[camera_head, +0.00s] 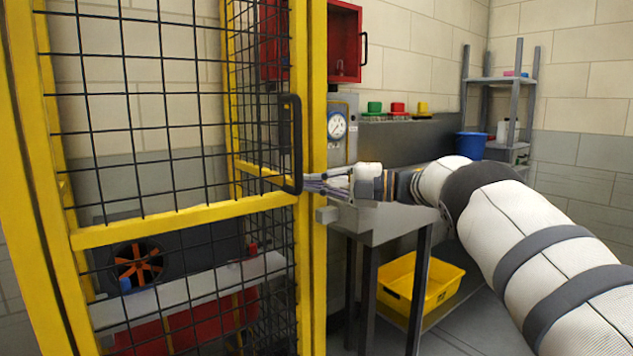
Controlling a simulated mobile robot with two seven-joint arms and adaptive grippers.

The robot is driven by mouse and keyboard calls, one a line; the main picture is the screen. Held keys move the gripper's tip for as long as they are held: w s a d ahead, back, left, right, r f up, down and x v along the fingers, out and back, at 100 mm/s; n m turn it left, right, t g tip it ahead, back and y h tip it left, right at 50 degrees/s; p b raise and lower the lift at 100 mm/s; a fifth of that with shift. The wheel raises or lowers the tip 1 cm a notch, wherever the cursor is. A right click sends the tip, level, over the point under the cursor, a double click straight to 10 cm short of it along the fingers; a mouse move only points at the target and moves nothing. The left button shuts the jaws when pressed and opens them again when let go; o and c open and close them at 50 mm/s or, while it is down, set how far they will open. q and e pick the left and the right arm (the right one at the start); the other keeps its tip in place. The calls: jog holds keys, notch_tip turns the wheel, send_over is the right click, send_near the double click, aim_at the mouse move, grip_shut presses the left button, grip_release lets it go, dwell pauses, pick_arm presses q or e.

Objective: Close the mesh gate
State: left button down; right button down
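The mesh gate (185,221) has a yellow frame and black wire mesh and fills the left of the head view. Its black bar handle (297,145) stands upright at the gate's right edge. A yellow upright (318,250) shows directly right of that edge; I cannot tell whether there is a gap between them. My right gripper (308,184) reaches in from the right, its fingers pointing left at the lower end of the handle. The fingers overlap the handle in the picture, and whether they grip it is unclear. My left gripper is out of view.
Behind the mesh are a grey bench (190,291) and an orange-bladed fan (138,264). Right of the gate stand a panel with a gauge (337,125), a metal table with a yellow bin (440,283) beneath, and a shelf with a blue bucket (471,145). A red cabinet (345,42) hangs above.

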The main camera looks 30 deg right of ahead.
jog(key=shift+w+r, duration=0.2)
jog(key=shift+r, duration=0.4)
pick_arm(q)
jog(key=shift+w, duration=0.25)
pick_arm(e)
jog(key=f+v, duration=0.1)
jog(key=v, duration=1.1)
jog(key=shift+s, duration=0.2)
